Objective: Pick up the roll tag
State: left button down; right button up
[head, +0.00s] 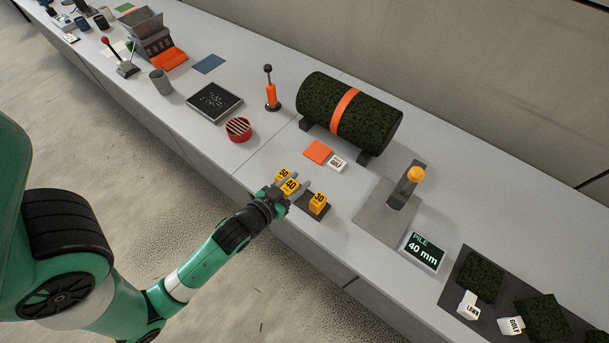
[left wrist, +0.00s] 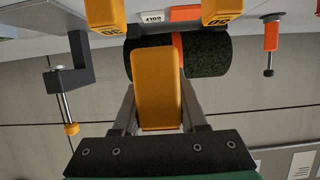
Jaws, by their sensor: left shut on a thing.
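My left gripper (head: 290,192) is shut on the yellow-orange roll tag marked 40 (head: 291,186). In the left wrist view this tag (left wrist: 157,90) fills the space between the two fingers. The tag marked 50 (head: 283,174) stands close beside it, on the far left side. The tag marked 30 (head: 318,203) stands on a dark base to the right. I cannot tell whether the held tag is clear of its base. My right gripper is not in view.
A dark green turf roll (head: 372,122) with an orange band lies on a cradle behind the tags. An orange card (head: 318,152) and a white GOLF tag (head: 338,164) lie before it. A display reading 40 mm (head: 422,252) and a press-like stand (head: 405,190) are on the right.

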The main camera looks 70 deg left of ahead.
pick_arm(q)
jog(key=w+d+v, duration=0.1)
jog(key=v, duration=0.8)
jog(key=shift+d+r+b, duration=0.15)
jog(key=shift+r+b, duration=0.1)
jog(key=shift+b, duration=0.2)
jog(key=c, duration=1.1)
grip_release()
jog(key=shift+c, duration=0.2)
grip_shut()
